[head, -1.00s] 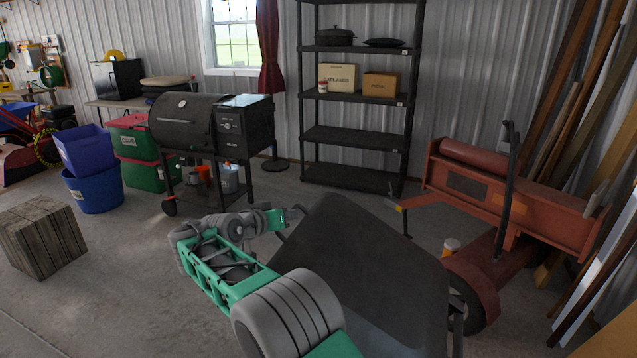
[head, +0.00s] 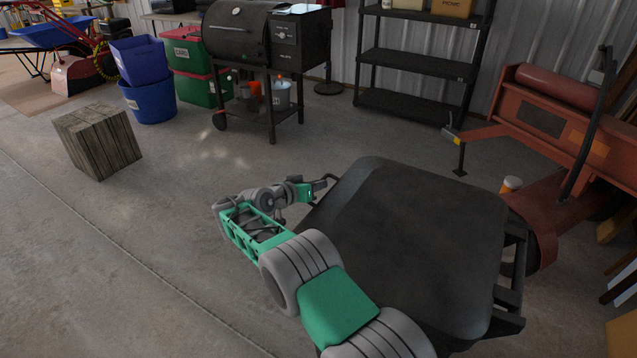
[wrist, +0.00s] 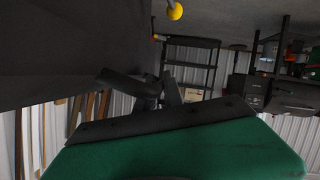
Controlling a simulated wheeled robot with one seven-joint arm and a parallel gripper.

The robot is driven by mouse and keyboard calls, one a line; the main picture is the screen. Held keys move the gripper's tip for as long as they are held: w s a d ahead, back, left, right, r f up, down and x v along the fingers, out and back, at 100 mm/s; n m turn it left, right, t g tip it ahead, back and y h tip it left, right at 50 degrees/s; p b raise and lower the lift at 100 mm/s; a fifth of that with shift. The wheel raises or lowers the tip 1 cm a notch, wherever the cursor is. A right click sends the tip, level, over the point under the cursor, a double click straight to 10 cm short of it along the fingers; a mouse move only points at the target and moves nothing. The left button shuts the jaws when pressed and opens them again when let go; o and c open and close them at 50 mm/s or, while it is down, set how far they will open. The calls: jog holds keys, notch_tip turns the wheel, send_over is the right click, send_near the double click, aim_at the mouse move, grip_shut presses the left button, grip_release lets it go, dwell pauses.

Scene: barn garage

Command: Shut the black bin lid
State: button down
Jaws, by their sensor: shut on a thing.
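The black bin lid (head: 420,240) fills the lower right of the head view. I see its broad top face from above, lying fairly flat. The bin's dark rim and handle (head: 512,300) show under its right edge; whether any gap remains along the other sides is hidden. My gripper (head: 325,182) is at the lid's far left edge, shut on a dark part there, seemingly the lid's edge. In the wrist view, my gripper's dark fingers (wrist: 153,88) are close together beside a large dark surface at upper left, seemingly the lid or bin.
A black shelf (head: 415,65) and a grill (head: 240,35) stand behind. A wooden block (head: 98,140) is on the left. The floor between is clear.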

jog(key=shift+s+d+f, duration=0.15)
jog(key=shift+d+f, duration=0.05)
jog(key=shift+f, duration=0.55)
jog(key=c, duration=1.8)
grip_release()
jog(key=shift+c, duration=0.2)
jog(key=o, duration=0.4)
jog(key=shift+a+r, duration=0.1)
jog(key=shift+c, duration=0.2)
jog(key=shift+a+r, duration=0.15)
jog(key=v, duration=0.7)
jog(key=shift+s+a, duration=0.15)
jog(key=shift+s, duration=0.1)
